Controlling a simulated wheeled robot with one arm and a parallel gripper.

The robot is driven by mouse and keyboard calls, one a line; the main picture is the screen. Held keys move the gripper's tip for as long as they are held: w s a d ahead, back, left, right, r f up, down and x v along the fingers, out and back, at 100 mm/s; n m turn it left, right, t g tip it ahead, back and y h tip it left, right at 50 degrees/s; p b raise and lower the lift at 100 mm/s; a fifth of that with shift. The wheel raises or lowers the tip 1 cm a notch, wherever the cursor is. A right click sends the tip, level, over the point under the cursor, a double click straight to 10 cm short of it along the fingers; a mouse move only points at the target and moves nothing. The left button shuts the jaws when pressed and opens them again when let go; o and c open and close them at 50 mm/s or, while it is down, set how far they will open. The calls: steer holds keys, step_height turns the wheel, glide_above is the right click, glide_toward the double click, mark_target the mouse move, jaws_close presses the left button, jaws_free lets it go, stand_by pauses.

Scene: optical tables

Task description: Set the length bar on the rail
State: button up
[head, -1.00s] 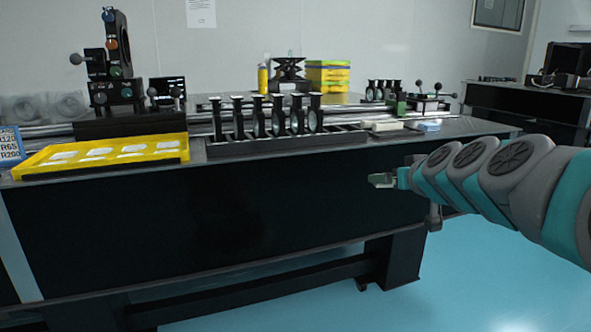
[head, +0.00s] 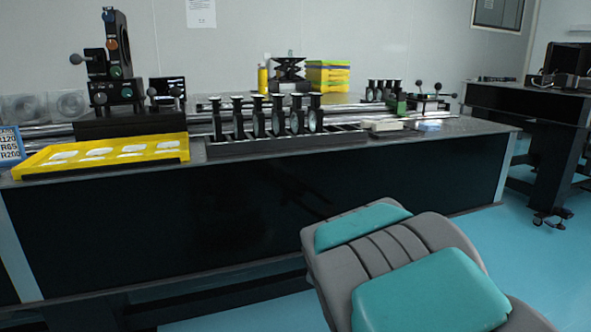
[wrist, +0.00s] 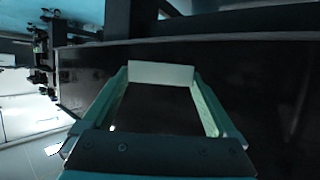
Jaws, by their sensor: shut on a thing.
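In the wrist view my gripper (wrist: 160,76) is shut on a pale, flat-faced bar (wrist: 161,71), which spans the gap between its two teal fingertips. The bar looks clear of any surface, with the dark table side behind it. I cannot tell its full length or any marking. In the head view the gripper and bar are out of sight, and only my grey and teal arm shows at lower right. The silver rail (head: 48,132) runs along the back of the table, partly hidden behind the yellow tray, the optics and a dark stand.
A yellow tray (head: 100,154) with pale pieces stands front left. A black rack (head: 285,141) of upright optics is in the middle. A second table (head: 525,103) stands beyond a floor gap.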

steer(key=shift+w+a+r, duration=0.2)
steer(key=shift+a+r, duration=0.05)
steer(key=shift+r, duration=0.15)
stand_by(0.3)
steer(key=shift+d+f, duration=0.1)
step_height(320, 180, up, 7)
steer(key=p, duration=0.8)
steer(key=shift+s+d+r, duration=0.15)
steer(key=shift+s+r, duration=0.05)
